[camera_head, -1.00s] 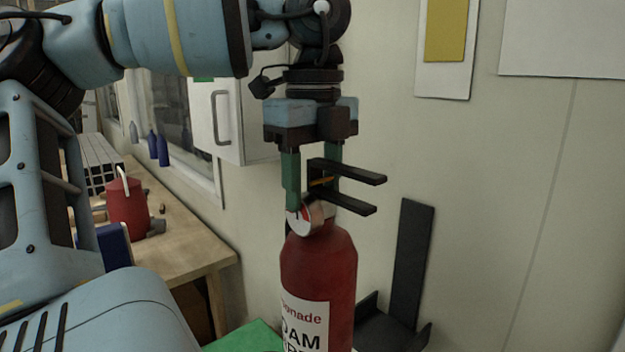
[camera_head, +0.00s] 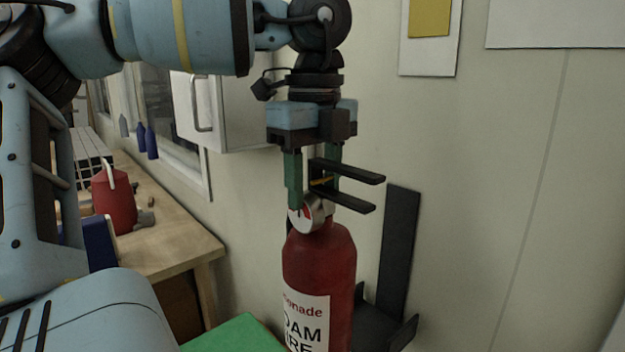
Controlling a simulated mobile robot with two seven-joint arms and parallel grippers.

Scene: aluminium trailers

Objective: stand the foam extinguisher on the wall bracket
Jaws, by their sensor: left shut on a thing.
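The foam extinguisher (camera_head: 322,268) is a red cylinder with a white label, a round gauge and black handle levers at its top. It hangs upright below my left gripper (camera_head: 315,185), whose green fingers are shut on its head. Its lower end is cut off by the picture's bottom edge. The black wall bracket (camera_head: 399,250) has a tall back plate on the wall and a shelf with a raised lip low down. The extinguisher is in front of and left of the back plate and hides part of the shelf. My right gripper is not in view.
A wooden workbench (camera_head: 178,238) with a red can (camera_head: 113,203) stands on the left. A white cabinet (camera_head: 235,110) hangs on the wall behind my gripper. A green surface (camera_head: 235,335) lies low, left of the extinguisher. The wall right of the bracket is bare.

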